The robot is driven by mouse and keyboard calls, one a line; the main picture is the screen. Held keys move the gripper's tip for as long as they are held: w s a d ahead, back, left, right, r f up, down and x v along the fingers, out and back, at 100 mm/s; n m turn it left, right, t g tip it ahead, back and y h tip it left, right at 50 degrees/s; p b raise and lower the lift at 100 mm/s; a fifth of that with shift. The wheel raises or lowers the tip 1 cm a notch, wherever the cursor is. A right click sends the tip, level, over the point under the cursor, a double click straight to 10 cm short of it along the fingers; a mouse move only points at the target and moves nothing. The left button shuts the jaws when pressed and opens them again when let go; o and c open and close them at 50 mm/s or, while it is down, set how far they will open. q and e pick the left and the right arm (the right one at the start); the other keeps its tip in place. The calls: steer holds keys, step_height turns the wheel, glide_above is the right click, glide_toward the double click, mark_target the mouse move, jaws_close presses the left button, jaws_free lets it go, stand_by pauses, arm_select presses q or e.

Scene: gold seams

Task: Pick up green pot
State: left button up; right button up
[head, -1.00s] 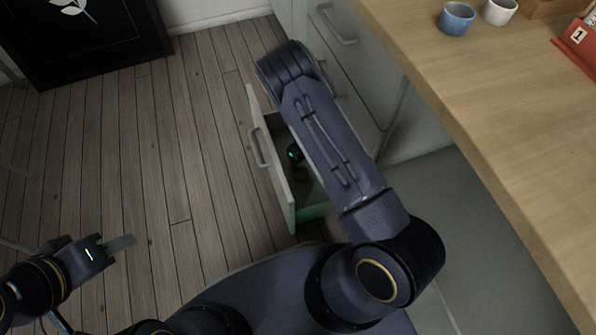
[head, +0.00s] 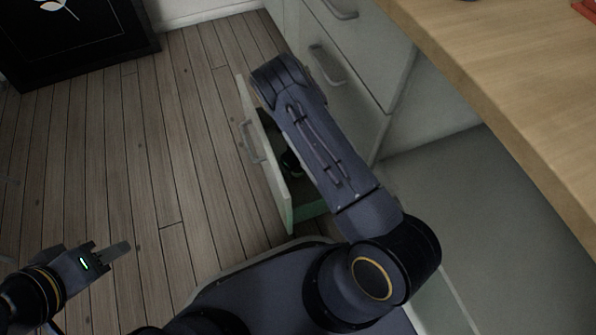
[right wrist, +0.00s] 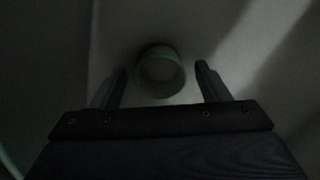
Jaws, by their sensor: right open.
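A round green pot (right wrist: 160,72) shows in the dim right wrist view, with its opening toward the camera. It sits beyond my right gripper (right wrist: 161,80), whose two fingers are apart, and lines up with the gap between them. I see no finger touching it. My left gripper (head: 115,251) is over the floor at the lower left. Only one finger shows clearly, so its opening is unclear.
The drawer front has a handle (head: 249,142) and stands out from the grey cabinet (head: 350,60). A wooden countertop (head: 500,80) runs along the right. A dark framed picture (head: 75,40) leans at the upper left. The wooden floor (head: 160,150) left of the drawer is clear.

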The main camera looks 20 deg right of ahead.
steer(key=shift+c, duration=0.3)
steer(key=shift+r, duration=0.1)
steer(key=c, duration=1)
